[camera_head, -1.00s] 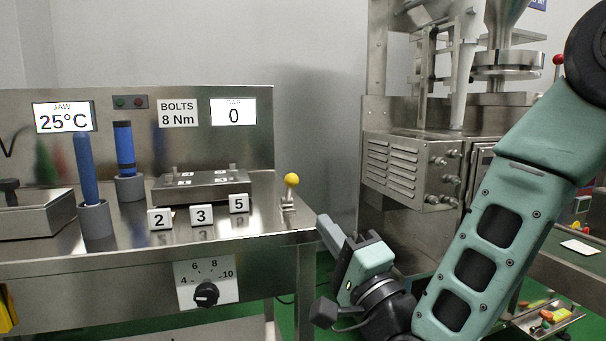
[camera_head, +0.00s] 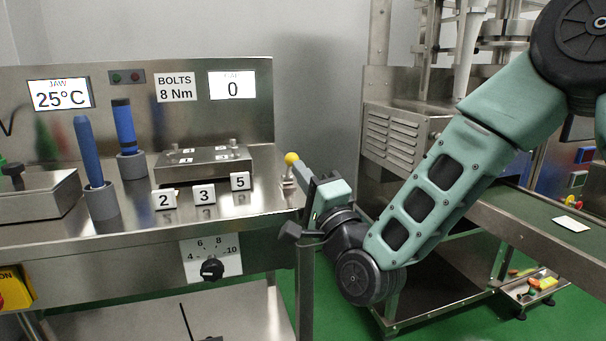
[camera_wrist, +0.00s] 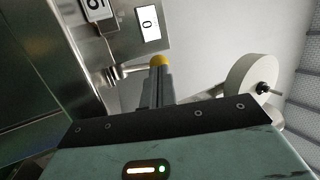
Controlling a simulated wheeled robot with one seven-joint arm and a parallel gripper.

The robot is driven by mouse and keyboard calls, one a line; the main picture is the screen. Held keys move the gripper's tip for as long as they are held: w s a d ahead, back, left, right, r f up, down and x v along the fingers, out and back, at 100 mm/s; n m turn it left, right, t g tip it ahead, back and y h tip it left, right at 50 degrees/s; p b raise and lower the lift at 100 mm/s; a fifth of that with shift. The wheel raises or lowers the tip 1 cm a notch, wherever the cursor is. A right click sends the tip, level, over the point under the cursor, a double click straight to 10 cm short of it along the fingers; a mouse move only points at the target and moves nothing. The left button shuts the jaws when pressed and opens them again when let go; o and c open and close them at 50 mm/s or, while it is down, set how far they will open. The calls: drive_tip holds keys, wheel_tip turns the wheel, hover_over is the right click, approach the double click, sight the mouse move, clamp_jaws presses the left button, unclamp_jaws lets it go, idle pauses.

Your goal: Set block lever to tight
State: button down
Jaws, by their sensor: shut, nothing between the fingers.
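A small lever with a yellow ball knob (camera_head: 291,158) stands nearly upright at the right end of the steel bench. In the wrist view the yellow knob (camera_wrist: 158,61) is just beyond my fingertips, its stem running to the left. My gripper (camera_head: 301,167) is shut and empty, close beside the knob on its right in the head view. The shut fingers (camera_wrist: 158,75) point at the knob in the wrist view. I cannot tell whether they touch it. No tight marking is readable near the lever. The lever's lower part is partly hard to see.
The steel block (camera_head: 205,166) sits on the bench, with number tiles 2, 3 and 5 in front. Two blue-handled tools (camera_head: 88,150) stand in grey holders. A dial (camera_head: 212,269) is on the bench front. A steel machine (camera_head: 395,130) stands behind my arm. A white roll (camera_wrist: 252,82) shows in the wrist view.

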drive_tip(key=shift+r, duration=0.15)
